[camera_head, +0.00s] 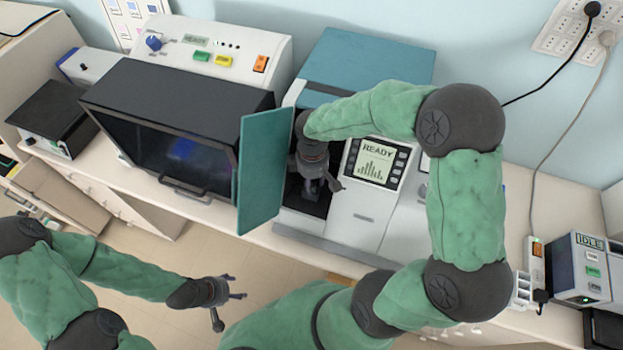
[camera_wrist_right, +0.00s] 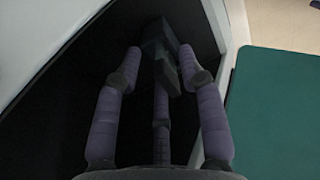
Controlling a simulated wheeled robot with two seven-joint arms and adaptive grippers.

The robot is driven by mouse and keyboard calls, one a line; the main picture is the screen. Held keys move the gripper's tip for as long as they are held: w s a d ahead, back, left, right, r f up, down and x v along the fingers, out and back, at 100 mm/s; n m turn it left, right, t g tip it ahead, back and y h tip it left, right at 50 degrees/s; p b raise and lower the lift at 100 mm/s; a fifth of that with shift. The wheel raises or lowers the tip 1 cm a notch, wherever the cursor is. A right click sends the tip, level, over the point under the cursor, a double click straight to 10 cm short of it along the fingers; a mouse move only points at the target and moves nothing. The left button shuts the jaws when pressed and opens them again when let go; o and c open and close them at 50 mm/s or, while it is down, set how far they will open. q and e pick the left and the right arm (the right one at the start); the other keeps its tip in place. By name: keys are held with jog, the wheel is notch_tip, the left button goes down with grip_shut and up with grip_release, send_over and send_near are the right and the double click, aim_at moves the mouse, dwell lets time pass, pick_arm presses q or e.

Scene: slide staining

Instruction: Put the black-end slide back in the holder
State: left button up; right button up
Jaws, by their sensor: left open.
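My right gripper (camera_head: 313,188) reaches down into the dark open compartment of the teal-topped white machine (camera_head: 365,215), beside its swung-open teal door (camera_head: 262,160). In the right wrist view its fingers (camera_wrist_right: 160,75) stand around a dark greenish block (camera_wrist_right: 157,50) in the black interior. The picture is too dark to tell whether they grip it, or whether it is the holder. I cannot make out the black-end slide in either view. My left gripper (camera_head: 228,293) is open and empty, above the floor in front of the bench.
A black-fronted cabinet (camera_head: 165,150) stands left of the open door. The machine's screen (camera_head: 375,160) reads READY. A grey box marked IDLE (camera_head: 585,268) and a power strip (camera_head: 536,262) are at the right. The door also shows in the right wrist view (camera_wrist_right: 275,115).

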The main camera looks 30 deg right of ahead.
jog(key=shift+w+a+r, duration=0.1)
jog(key=shift+w, duration=0.1)
jog(key=shift+r, duration=0.25)
notch_tip(320, 180, up, 11)
jog(key=shift+r, duration=0.2)
dwell(0.4)
